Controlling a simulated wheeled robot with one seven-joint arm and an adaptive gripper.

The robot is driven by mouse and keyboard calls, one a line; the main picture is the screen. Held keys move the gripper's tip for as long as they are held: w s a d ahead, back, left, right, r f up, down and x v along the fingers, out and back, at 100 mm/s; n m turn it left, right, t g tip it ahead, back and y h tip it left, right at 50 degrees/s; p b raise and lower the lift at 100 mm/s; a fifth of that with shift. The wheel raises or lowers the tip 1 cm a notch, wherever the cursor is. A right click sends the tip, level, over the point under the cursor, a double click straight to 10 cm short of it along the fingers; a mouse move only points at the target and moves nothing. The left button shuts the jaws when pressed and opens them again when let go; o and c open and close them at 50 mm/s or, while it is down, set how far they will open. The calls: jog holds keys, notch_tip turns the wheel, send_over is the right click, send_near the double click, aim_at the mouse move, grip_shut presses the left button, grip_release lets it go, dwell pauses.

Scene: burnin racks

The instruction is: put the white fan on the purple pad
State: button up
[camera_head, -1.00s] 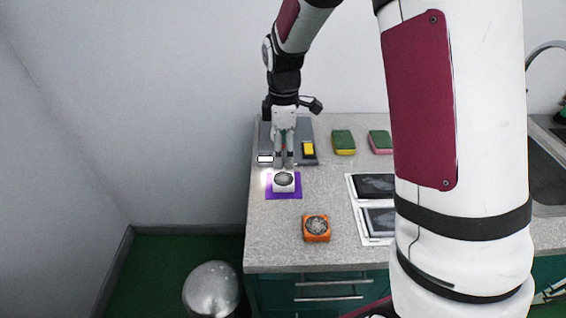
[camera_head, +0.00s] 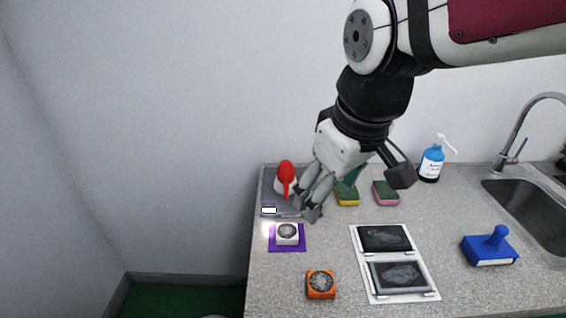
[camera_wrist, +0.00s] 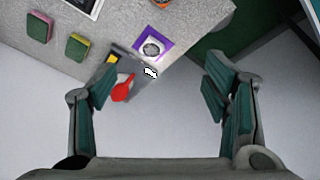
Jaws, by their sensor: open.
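The white fan (camera_head: 287,233) rests on the purple pad (camera_head: 273,245), near the left edge of the counter. Purple shows around its base. In the wrist view the white fan (camera_wrist: 152,48) also sits within the purple pad (camera_wrist: 166,45). My gripper (camera_head: 312,214) is up and to the right of the fan, apart from it. In the wrist view my gripper (camera_wrist: 160,92) has its fingers wide apart with nothing between them at their tips.
An orange fan (camera_head: 320,284) sits in front of the pad. A grey scale-like device (camera_head: 270,200) with a red object (camera_head: 286,174) is behind it. Sponges (camera_head: 385,193), a white double frame (camera_head: 358,262), a blue stamp-like block (camera_head: 489,248), a bottle (camera_head: 431,163) and a sink (camera_head: 530,215) lie right.

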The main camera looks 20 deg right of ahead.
jog(key=s+m+t, duration=0.1)
jog(key=s+m, duration=0.3)
jog(key=s, duration=0.3)
